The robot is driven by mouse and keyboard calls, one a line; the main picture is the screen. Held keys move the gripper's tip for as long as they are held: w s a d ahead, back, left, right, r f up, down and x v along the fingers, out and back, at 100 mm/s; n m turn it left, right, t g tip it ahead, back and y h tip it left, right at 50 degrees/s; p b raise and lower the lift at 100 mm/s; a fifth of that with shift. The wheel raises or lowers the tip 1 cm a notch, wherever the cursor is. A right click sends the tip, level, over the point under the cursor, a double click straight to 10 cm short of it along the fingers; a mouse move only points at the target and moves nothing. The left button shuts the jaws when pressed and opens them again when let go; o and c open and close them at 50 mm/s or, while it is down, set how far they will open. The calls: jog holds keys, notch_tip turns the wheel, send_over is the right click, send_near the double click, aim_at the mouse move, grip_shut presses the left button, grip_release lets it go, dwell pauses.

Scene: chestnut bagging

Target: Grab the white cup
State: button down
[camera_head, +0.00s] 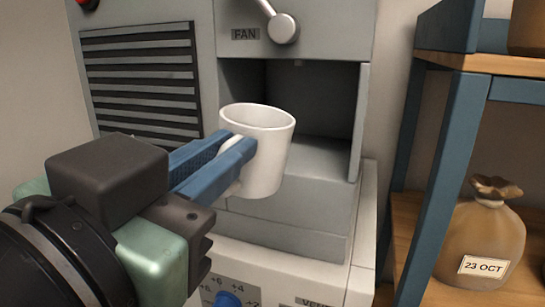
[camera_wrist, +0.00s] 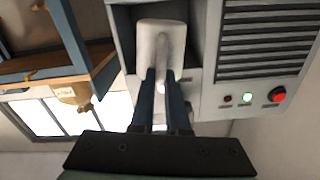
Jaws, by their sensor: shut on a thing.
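The white cup (camera_head: 262,165) is upright in front of the machine's open recess, and its empty-looking mouth faces up. My gripper (camera_head: 240,150) reaches in from the left with two blue fingers. The fingers are shut on the cup's handle, which they partly hide. In the wrist view the cup (camera_wrist: 161,45) shows upside down at the tips of my gripper (camera_wrist: 162,78). The cup appears held in front of the recess; whether its base touches the machine cannot be told.
The grey machine has an open recess (camera_head: 310,100), a FAN lever (camera_head: 283,28) above and a blue knob (camera_head: 228,299) below. A blue-framed shelf (camera_head: 445,160) at right holds a tied bag (camera_head: 480,240) labelled 23 OCT. A red button (camera_wrist: 277,95) shows in the wrist view.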

jog(key=shift+s+a+b, duration=0.2)
jog(key=shift+s+b, duration=0.45)
jog(key=shift+b, duration=0.15)
jog(key=shift+s, duration=0.15)
jog(key=shift+a, duration=0.15)
